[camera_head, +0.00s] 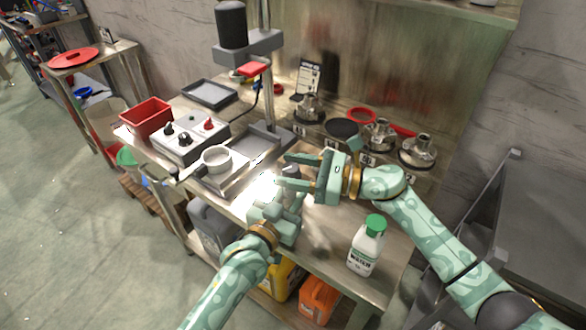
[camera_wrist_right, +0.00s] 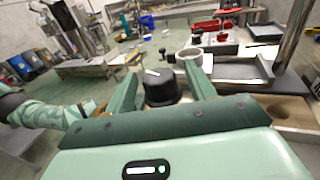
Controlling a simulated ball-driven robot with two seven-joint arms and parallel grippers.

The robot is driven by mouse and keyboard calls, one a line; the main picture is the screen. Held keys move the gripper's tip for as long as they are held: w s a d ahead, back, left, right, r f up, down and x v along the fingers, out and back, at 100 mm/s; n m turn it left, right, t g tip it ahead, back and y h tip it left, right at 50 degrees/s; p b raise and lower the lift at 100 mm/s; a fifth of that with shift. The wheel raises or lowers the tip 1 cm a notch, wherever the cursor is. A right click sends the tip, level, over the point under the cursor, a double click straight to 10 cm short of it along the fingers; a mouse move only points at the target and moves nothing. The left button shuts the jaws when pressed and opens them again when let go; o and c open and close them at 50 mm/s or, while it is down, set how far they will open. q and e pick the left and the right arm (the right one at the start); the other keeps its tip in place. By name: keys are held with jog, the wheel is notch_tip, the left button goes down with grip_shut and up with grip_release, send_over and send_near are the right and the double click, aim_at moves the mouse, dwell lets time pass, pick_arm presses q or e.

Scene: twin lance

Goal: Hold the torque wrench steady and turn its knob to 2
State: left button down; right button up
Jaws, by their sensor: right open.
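A black round knob (camera_wrist_right: 160,88) with a white mark on top stands between the two fingers of my right gripper in the right wrist view. In the head view the knob (camera_head: 290,171) is a small dark cylinder. My right gripper (camera_head: 286,174) is open around it, and a gap shows beside the knob. My left gripper (camera_head: 289,194) is just below the knob, its fingers close to it. Whether its fingers are closed on the wrench is hidden. The rest of the torque wrench is hidden by the grippers and glare. The number the mark points at is unreadable.
A white bottle with green cap (camera_head: 367,246) stands at the front right. Metal fittings (camera_head: 417,151) line the back.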

jog(key=c, duration=1)
jog(key=shift+w+n+g+y, duration=0.1)
jog(key=shift+n+g+y, duration=0.2)
jog(key=shift+n+g, duration=2)
jog(key=shift+g, duration=1.3)
jog(key=o, duration=1)
jog(key=w+d, duration=0.1)
jog(key=d, duration=1.1)
jog(key=shift+w, duration=0.3)
